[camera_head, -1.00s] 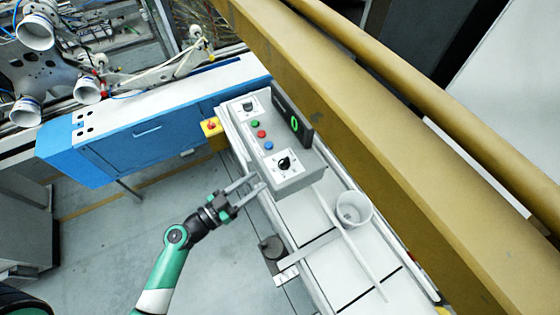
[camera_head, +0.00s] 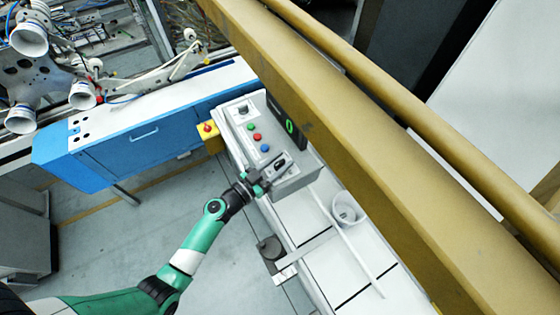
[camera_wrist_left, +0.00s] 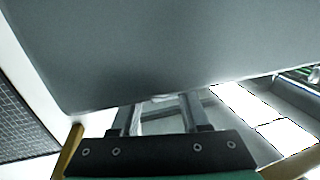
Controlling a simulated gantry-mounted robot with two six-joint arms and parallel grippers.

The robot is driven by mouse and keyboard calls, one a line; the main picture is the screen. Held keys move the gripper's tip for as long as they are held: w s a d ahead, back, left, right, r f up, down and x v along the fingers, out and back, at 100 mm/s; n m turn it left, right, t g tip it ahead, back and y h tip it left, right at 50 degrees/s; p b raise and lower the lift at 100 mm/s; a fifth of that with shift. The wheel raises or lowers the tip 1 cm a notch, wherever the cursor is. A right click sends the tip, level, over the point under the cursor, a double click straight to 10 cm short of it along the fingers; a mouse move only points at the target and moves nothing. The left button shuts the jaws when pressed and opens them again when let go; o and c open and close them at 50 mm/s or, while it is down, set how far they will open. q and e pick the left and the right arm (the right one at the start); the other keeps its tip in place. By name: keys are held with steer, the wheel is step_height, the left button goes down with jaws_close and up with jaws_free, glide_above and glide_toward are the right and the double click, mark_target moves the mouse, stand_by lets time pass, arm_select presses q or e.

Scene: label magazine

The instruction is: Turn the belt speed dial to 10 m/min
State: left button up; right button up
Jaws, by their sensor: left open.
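The grey control box (camera_head: 297,178) stands on the white conveyor in the head view. The black belt speed dial (camera_head: 279,162) is on a white plate near its front end, partly covered by my gripper. A black display (camera_head: 286,124) behind the buttons shows a green figure that looks like 0. My left gripper (camera_head: 274,175) is open at the box's front left edge, close to the dial; I cannot tell if it touches. In the left wrist view its two fingers (camera_wrist_left: 160,108) are apart with nothing visible between them, and a large grey surface fills the top. My right gripper is not in view.
Green (camera_head: 251,127), red (camera_head: 257,136) and blue (camera_head: 265,148) buttons sit beside the dial. A red button on a yellow box (camera_head: 207,128) is left of the panel. A white cup (camera_head: 347,208) stands on the conveyor. A yellow beam (camera_head: 330,110) runs along the right.

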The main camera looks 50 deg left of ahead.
arm_select(q)
jaws_close()
